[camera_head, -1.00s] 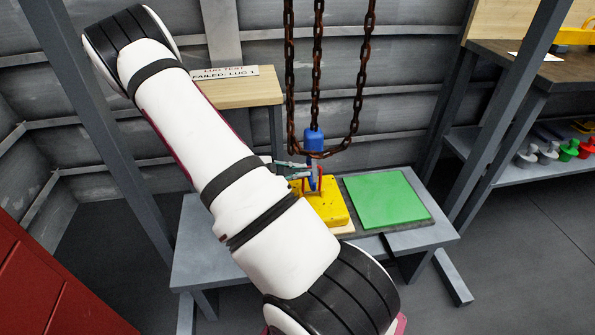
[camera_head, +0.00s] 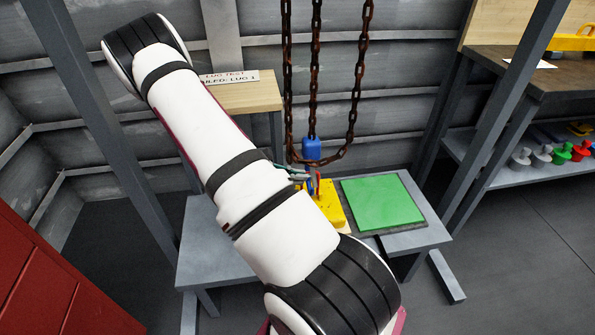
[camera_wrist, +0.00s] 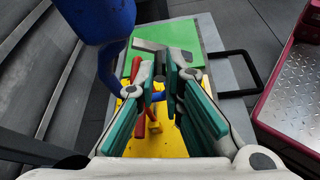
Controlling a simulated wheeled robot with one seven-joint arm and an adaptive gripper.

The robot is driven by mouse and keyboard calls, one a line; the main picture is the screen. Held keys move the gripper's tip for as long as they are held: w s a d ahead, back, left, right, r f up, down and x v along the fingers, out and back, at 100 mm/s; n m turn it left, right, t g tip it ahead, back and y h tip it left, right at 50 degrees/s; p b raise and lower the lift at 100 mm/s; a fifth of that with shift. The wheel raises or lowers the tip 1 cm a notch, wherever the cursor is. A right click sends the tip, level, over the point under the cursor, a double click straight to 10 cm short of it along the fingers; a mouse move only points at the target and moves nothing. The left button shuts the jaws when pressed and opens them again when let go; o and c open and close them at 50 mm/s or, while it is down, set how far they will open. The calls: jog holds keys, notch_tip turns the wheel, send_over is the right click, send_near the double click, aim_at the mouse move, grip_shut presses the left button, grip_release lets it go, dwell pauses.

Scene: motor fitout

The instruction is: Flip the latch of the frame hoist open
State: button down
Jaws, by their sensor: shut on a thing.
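The frame hoist hangs on rusty chains, with a blue block (camera_head: 311,149) and a blue hook below it. In the wrist view the blue block (camera_wrist: 95,18) fills the upper left. A red piece (camera_wrist: 140,127) of the hoist or frame shows beside and below my left finger. The yellow frame (camera_head: 331,205) lies under the hook; it also shows in the wrist view (camera_wrist: 172,142). My gripper (camera_wrist: 163,70), with teal pads, is at the hook, its fingers close together around a small dark grey part, apparently the latch. The fingers hide most of it.
A green pad (camera_head: 383,203) lies right of the yellow frame on the grey bench (camera_head: 212,262). Chains hang just above my gripper. Grey posts stand at left and right. A shelf with coloured weights (camera_head: 563,153) is at the right.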

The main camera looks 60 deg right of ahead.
jog(key=n+g+y, duration=0.1)
jog(key=n, duration=0.1)
jog(key=r+n+g+y, duration=0.1)
jog(key=n, duration=0.2)
jog(key=r+n+g+y, duration=0.1)
jog(key=n+g, duration=0.1)
jog(key=shift+w+d+r+n+y+p, duration=0.2)
jog(key=shift+r+n+y+p, duration=0.1)
jog(key=shift+n+p, duration=0.1)
dwell(0.6)
jog(key=c, duration=1.7)
grip_release()
jog(key=v, duration=1.2)
